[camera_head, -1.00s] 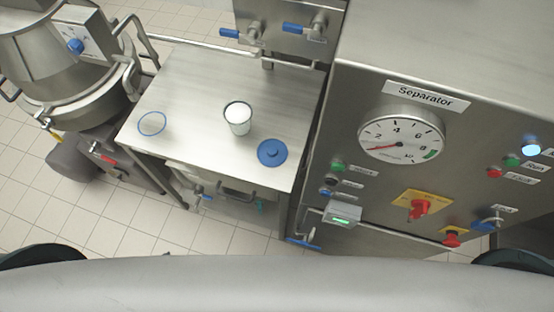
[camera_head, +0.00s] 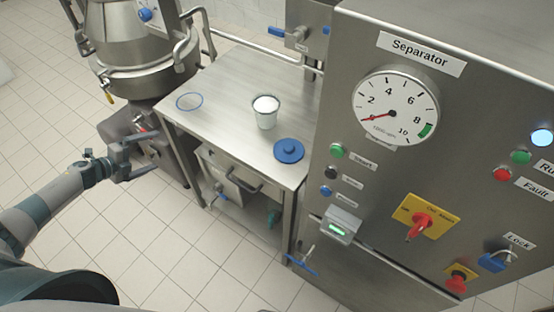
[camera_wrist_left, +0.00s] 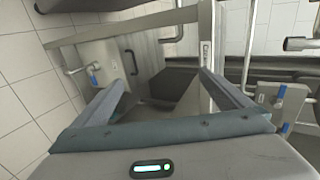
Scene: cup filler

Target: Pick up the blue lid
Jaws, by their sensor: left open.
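The blue lid (camera_head: 289,150) is a round disc with a small knob. It lies flat on the steel table (camera_head: 222,117) near its front right corner, beside the separator. My left gripper (camera_head: 153,154) is at the left, open and empty, in front of the table's left end and well away from the lid. In the left wrist view its two fingers (camera_wrist_left: 165,95) are spread apart with nothing between them. The lid cannot be made out in the wrist view. My right gripper is not in view.
A white-filled cup (camera_head: 265,113) stands left of the lid. A blue-rimmed ring (camera_head: 189,101) lies at the table's left end. A steel vessel (camera_head: 130,50) is behind the gripper. The separator cabinet (camera_head: 390,160) with gauge and knobs stands right of the table.

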